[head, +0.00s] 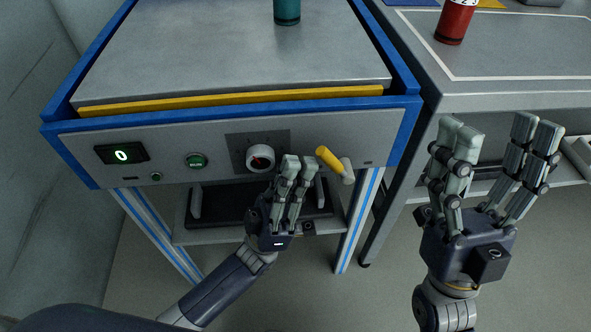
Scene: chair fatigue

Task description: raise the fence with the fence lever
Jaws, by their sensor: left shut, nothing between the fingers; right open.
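The likely fence lever (330,160) is a yellow handle on a pale stub at the right of the grey front panel. Its yellow end points up and left. A yellow strip (230,101), which may be the fence, lies along the front edge of the machine's grey top plate. My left gripper (297,162) is shut and empty, in front of the panel just left of the lever and below the dial. I cannot tell whether it touches the panel. My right gripper (495,140) is open and empty, to the right of the machine in front of the side table.
The panel carries a display reading 0 (121,155), a green button (196,161) and a round dial (260,158). A teal cylinder (287,11) stands on the plate. A red cylinder (456,20) stands on the side table (500,90). A shelf with a dark tray is below.

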